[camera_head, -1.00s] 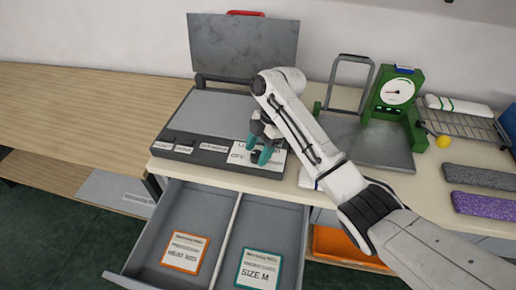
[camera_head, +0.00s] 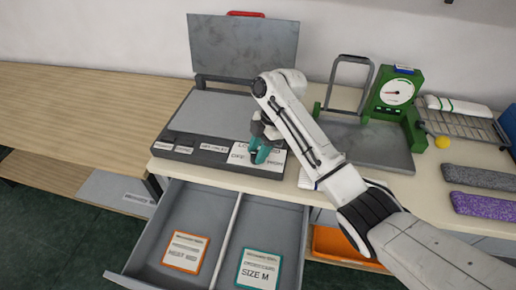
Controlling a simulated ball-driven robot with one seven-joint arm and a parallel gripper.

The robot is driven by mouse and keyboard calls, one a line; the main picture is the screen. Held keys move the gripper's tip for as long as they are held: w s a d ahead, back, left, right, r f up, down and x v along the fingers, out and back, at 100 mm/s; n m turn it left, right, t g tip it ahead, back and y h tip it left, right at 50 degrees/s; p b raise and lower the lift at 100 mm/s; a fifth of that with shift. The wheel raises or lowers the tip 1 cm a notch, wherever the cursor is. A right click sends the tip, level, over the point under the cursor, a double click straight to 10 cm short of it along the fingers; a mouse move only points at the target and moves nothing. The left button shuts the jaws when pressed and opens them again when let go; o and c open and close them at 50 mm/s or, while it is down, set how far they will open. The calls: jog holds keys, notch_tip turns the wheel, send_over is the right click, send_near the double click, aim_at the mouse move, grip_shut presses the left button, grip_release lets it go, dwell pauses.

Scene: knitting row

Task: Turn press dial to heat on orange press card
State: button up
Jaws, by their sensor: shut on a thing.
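The press (camera_head: 220,109) stands on the counter with its grey lid (camera_head: 243,48) raised. Its front panel has several labelled buttons at left and a white dial plate (camera_head: 272,164) at right. My gripper (camera_head: 259,153) has teal fingers and points down at this plate. It is shut on the press dial, which the fingers largely hide; its pointer setting cannot be read. The orange press card (camera_head: 185,252) lies flat in the left compartment of the open drawer. Its heat line looks like "HEAT MED", though the print is small.
A teal-edged "SIZE M" card (camera_head: 259,268) lies in the drawer's right compartment. The open drawer (camera_head: 138,240) juts out below the press. The left counter is clear.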

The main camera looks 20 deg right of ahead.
jog(key=m+p, duration=0.1)
jog(key=m+t+p, duration=0.1)
jog(key=shift+s+r+m+p, duration=0.1)
jog(key=shift+r+m+p, duration=0.1)
jog(key=shift+m+p, duration=0.15)
jog(key=m+t+p, duration=0.1)
jog(key=m+p, duration=0.1)
jog(key=m, duration=0.1)
jog(key=shift+s+a+m+p, duration=0.1)
jog(key=shift+m+p, duration=0.25)
jog(key=shift+p, duration=0.05)
jog(key=m+t+h+p, duration=0.1)
jog(key=m, duration=0.1)
jog(key=m+t+p, duration=0.1)
jog(key=m+p, duration=0.1)
jog(key=m, duration=0.1)
jog(key=shift+s+a+h, duration=0.1)
jog(key=shift+h, duration=0.3)
jog(key=m+h, duration=0.1)
jog(key=m, duration=0.2)
jog(key=m+t+h+p, duration=0.1)
jog(key=m, duration=0.1)
jog(key=shift+a+f+m, duration=0.15)
jog(key=shift+m, duration=0.25)
jog(key=m+h, duration=0.2)
jog(key=m, duration=0.3)
jog(key=shift+m, duration=0.4)
jog(key=shift+a, duration=0.1)
jog(key=o, duration=1)
